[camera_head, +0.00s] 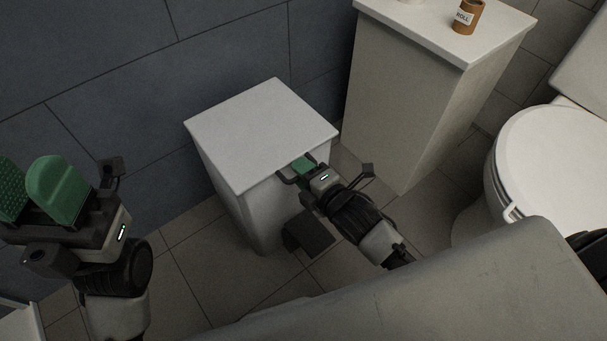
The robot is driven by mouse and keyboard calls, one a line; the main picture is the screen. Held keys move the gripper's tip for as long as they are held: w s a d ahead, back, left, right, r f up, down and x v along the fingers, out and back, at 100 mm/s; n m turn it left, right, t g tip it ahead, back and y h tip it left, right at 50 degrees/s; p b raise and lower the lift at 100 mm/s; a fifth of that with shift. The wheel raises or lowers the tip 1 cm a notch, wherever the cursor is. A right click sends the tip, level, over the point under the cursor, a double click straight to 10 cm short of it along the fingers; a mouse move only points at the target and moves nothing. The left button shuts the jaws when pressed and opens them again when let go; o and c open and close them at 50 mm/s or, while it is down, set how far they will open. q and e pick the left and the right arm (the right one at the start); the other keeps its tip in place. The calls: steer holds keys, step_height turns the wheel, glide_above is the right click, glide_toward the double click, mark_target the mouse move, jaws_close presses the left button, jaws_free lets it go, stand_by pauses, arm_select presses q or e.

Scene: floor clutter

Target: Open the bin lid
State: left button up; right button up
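The bin is a tall white box with a flat, square white lid (255,130), and the lid lies closed on top. The bin's body (228,195) narrows toward the floor, and a dark pedal-like plate (309,236) juts out low at its front. My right gripper (301,165) is at the lid's front right edge, its green fingertip at or just under the rim; I cannot tell if it touches. Its finger gap is hidden. My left gripper (28,190) is at the far left, away from the bin, with its two green fingers apart and nothing between them.
A white cabinet (400,110) stands right of the bin, with a brown roll (467,17) on top. A white toilet (555,165) is at the right. A grey rounded surface (430,285) fills the bottom right. Dark tiled wall rises behind; tiled floor (190,260) is clear left of the bin.

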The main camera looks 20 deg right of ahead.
jaws_close()
steer(key=shift+r, duration=0.1)
stand_by(0.4)
steer(key=shift+r+p, duration=0.1)
steer(key=shift+p, duration=0.3)
